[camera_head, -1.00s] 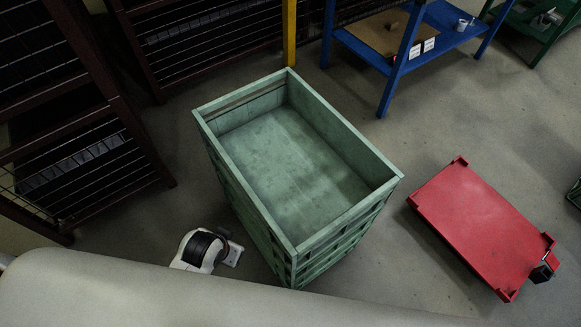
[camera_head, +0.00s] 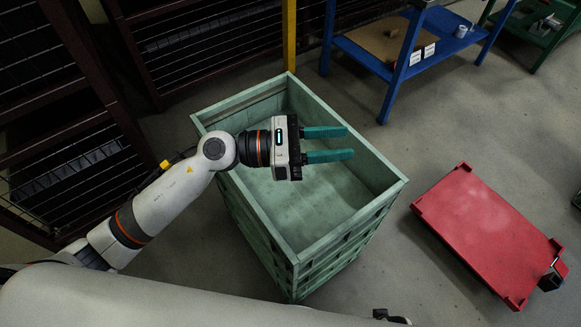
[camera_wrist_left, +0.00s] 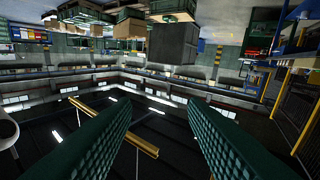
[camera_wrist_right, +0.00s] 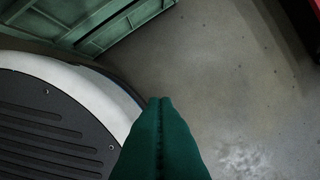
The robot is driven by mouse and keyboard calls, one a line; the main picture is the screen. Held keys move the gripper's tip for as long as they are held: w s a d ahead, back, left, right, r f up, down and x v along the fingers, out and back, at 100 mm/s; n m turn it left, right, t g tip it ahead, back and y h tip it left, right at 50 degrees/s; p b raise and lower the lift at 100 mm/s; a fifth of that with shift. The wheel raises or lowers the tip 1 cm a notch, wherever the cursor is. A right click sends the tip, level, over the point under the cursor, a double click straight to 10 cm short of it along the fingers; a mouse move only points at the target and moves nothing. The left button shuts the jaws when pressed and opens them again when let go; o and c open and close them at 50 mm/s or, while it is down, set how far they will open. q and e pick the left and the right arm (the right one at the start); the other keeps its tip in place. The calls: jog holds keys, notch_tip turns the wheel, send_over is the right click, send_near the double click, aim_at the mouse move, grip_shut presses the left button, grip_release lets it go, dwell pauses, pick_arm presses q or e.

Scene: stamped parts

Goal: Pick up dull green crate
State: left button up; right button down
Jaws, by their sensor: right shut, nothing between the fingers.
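The dull green crate (camera_head: 382,200) stands in the middle of the head view, at the top of what looks like a stack of green crates, and its inside looks empty. My left gripper (camera_head: 350,143) is open, with its two teal fingers over the crate's opening, pointing right. In the left wrist view, the left fingers (camera_wrist_left: 160,135) are spread with nothing between them. My right gripper (camera_wrist_right: 158,102) is shut and empty in the right wrist view, pointing at the floor. The side of the green stack (camera_wrist_right: 90,25) shows at that view's top left.
A red platform (camera_head: 485,235) lies on the floor to the right. A blue table (camera_head: 440,55) stands behind, beside a yellow post (camera_head: 289,35). Dark mesh racks (camera_head: 60,130) stand at the left. Grey floor lies clear between the crate and the platform.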

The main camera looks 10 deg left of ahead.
pick_arm(q)
notch_tip(320, 180, down, 5)
jog(key=a+m+g+y, duration=0.1)
jog(key=m+g+y, duration=0.25)
jog(key=m, duration=0.25)
jog(key=m+y, duration=0.7)
jog(key=y, duration=0.8)
send_near(234, 176)
jog(key=shift+s+a+f+g+h, duration=0.1)
jog(key=shift+a+f+g+h, duration=0.05)
jog(key=shift+f+g+h, duration=0.15)
notch_tip(234, 176, down, 5)
jog(key=shift+a+f+b, duration=0.15)
jog(key=shift+f+b, duration=0.05)
jog(key=shift+b, duration=0.2)
jog(key=f, duration=0.5)
jog(key=shift+w+d+f+b, duration=0.2)
jog(key=shift+w+f+b, duration=0.1)
jog(key=shift+w, duration=0.1)
jog(key=shift+f, duration=0.35)
grip_shut()
pick_arm(e)
jog(key=r, duration=0.1)
jog(key=w+r, duration=0.1)
jog(key=shift+w+a+r, duration=0.15)
jog(key=shift+w+r, duration=0.15)
jog(key=shift+r, duration=0.1)
jog(key=shift+w, duration=0.15)
